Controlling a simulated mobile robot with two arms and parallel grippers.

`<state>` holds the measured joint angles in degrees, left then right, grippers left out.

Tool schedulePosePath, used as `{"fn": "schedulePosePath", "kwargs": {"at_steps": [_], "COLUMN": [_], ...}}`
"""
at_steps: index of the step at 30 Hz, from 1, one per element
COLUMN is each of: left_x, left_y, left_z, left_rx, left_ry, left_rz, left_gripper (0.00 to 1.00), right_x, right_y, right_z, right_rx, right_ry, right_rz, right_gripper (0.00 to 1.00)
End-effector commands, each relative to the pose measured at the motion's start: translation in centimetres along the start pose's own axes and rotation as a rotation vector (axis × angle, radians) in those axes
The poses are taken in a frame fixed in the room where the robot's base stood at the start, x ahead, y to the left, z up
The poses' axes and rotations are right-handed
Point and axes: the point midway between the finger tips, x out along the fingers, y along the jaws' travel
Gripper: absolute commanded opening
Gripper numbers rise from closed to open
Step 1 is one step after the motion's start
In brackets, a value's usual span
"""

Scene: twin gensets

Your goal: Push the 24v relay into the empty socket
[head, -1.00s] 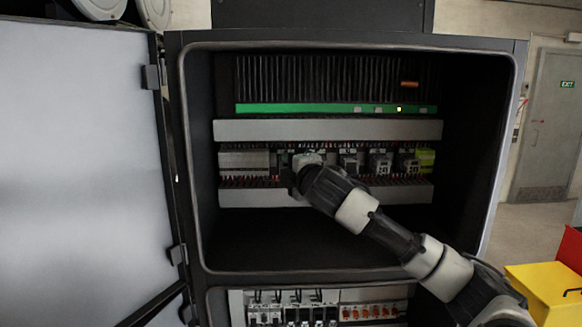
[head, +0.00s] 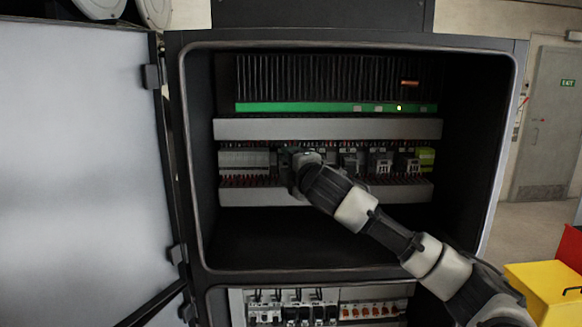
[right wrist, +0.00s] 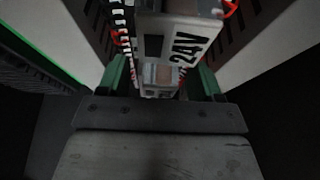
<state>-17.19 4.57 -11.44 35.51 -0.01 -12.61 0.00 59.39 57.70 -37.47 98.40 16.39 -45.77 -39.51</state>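My right gripper (head: 289,163) is at the left part of the relay row in the open cabinet. In the right wrist view its two green-padded fingers (right wrist: 160,76) stand apart. A small grey part lies between them, and I cannot tell whether they press on it. A light block marked 24V (right wrist: 185,40), a relay, shows just beyond the fingers at the top of that view, its label facing the camera. My wrist hides the rail behind it in the head view, and I cannot make out the empty socket. My left gripper is out of view.
More relays (head: 380,162) stand on the rail to the right of my gripper. Grey wire ducts run above (head: 330,129) and below the row, close to the gripper. The cabinet door (head: 80,170) is open at the left. Free space lies below the lower duct.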

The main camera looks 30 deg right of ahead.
Motion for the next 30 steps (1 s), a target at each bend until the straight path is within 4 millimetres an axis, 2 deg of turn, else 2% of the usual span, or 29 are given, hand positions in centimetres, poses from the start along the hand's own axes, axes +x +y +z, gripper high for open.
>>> {"fn": "schedulePosePath", "kwargs": {"at_steps": [7,11,24,30], "left_x": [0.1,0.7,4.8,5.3], "left_y": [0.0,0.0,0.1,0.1], "left_z": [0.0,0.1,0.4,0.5], "left_rx": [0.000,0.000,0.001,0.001], "left_ry": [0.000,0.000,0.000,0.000], "left_rz": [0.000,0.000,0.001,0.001], "left_gripper": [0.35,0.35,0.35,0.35], "right_x": [-0.1,-0.8,-8.9,-10.6], "right_y": [-0.1,-0.2,-0.4,-0.2], "right_z": [0.0,0.0,0.1,0.0], "right_rx": [0.000,0.000,-0.003,-0.001], "right_ry": [0.000,0.000,-0.001,0.000], "right_rz": [-0.001,0.000,0.002,-0.001], "right_gripper": [0.65,0.65,0.65,0.65]}}
